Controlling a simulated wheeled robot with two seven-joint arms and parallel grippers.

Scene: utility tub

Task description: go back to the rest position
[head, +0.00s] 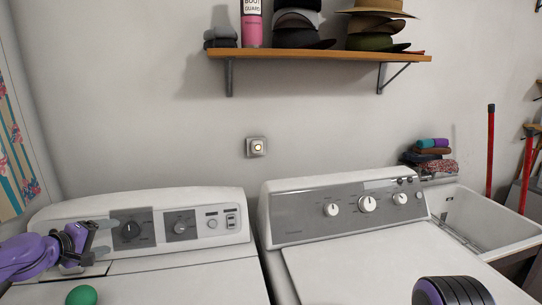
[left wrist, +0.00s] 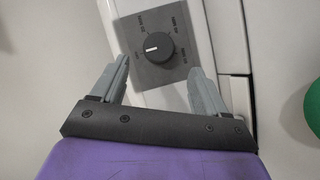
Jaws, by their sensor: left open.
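My left gripper (head: 103,238) is at the lower left in the head view, in front of the control panel of the left white machine (head: 180,279). Its grey fingers are apart with nothing between them. In the left wrist view the open fingers (left wrist: 163,82) point toward a black dial (left wrist: 153,47) on a grey panel; I cannot tell whether they touch anything. The same dial (head: 131,231) shows beside the fingertips in the head view. Part of my right arm, a dark ribbed piece with purple, shows at the bottom right; the right gripper's fingers are not visible.
A green ball (head: 81,295) lies on the left machine, near my left arm. A second white machine (head: 350,262) stands to the right, then a utility tub (head: 490,222) with folded cloths (head: 431,155) by it. A wooden shelf (head: 320,54) with hats is above. A wall switch (head: 256,147) is between.

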